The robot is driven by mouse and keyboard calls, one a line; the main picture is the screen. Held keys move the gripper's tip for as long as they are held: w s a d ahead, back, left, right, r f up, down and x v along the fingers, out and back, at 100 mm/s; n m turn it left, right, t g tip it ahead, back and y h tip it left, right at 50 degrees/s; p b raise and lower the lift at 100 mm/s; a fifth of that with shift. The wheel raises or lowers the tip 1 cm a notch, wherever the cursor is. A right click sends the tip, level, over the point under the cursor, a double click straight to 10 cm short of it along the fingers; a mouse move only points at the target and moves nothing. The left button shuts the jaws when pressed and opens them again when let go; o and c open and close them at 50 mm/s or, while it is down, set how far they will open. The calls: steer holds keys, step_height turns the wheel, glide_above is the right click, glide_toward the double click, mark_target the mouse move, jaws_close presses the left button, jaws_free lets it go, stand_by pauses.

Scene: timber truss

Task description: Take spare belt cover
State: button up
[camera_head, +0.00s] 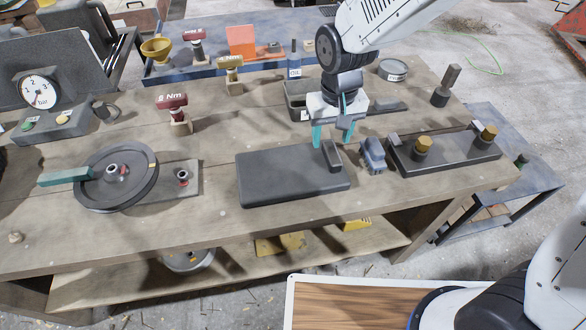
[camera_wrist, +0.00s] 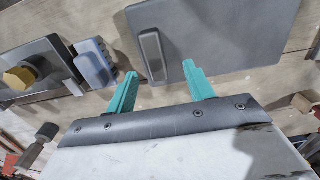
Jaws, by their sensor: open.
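The belt cover (camera_head: 280,178) is a flat dark grey plate with a raised bar handle (camera_head: 332,155) near its right end. It lies on the wooden workbench. In the wrist view the cover (camera_wrist: 225,35) fills the upper right, and its handle (camera_wrist: 153,55) stands just ahead of the gap between my fingertips. My gripper (camera_head: 333,140) has teal fingers and is open and empty, close to the handle at the cover's back right. The fingers also show in the wrist view (camera_wrist: 160,68), one to each side of the handle's line. I cannot tell their exact height above the cover.
A blue-grey block (camera_head: 373,155) sits close to the right of the cover. Beyond it is a dark tray (camera_head: 450,155) with brass knobs. A pulley wheel (camera_head: 115,178) with a teal handle is at left. A grey bin (camera_head: 297,98) stands behind my gripper.

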mark_target(332, 152)
steer(key=f, duration=0.5)
steer(key=shift+w+d+f, duration=0.1)
steer(key=shift+d, duration=0.25)
jaws_close()
stand_by(1.0)
